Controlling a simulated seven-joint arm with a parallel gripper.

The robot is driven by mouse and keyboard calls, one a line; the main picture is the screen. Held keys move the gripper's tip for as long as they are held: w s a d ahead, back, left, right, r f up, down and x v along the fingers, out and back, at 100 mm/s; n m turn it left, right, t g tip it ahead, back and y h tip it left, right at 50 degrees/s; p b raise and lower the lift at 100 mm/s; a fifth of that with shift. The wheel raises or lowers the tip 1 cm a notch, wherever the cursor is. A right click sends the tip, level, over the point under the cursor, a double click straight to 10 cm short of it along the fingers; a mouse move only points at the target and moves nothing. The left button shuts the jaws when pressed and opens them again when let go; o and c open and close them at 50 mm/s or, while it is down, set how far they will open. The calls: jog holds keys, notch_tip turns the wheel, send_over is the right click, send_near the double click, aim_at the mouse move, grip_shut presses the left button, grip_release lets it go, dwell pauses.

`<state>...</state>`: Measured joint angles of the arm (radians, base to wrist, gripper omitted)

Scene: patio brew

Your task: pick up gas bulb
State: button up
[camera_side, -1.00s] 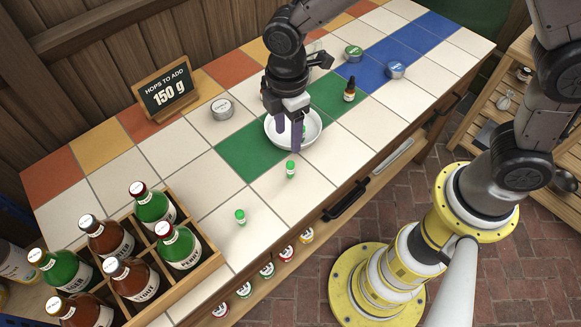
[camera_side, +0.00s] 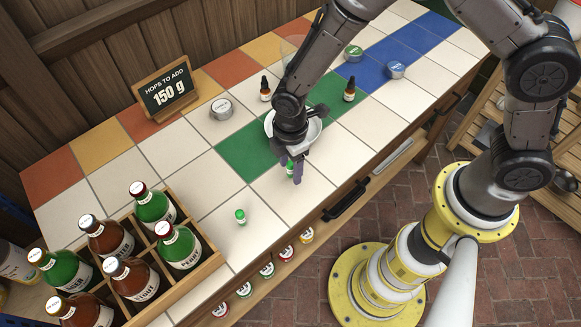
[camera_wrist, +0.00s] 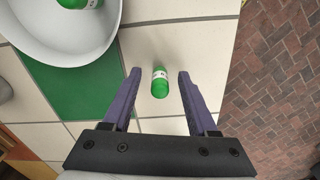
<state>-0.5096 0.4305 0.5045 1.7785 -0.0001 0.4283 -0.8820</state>
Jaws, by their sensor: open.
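A small green gas bulb with a white label band stands or lies between my gripper's fingers in the wrist view (camera_wrist: 160,82); it is partly hidden by them in the side view (camera_side: 290,170). My gripper (camera_side: 291,172) is open, with a purple finger on each side of the bulb and gaps visible in the wrist view (camera_wrist: 159,72). A second green bulb (camera_side: 240,216) is on a white tile to the left in the side view. Another green-and-white bulb (camera_wrist: 78,3) shows inside the white bowl (camera_wrist: 60,55), cut off by the frame edge.
The bowl's rim (camera_side: 315,136) is close behind my gripper. A wooden crate (camera_side: 203,268) of bottles is at lower left. The counter's front edge is near.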

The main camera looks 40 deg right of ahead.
jog(key=shift+f, duration=0.1)
grip_shut()
dwell(0.5)
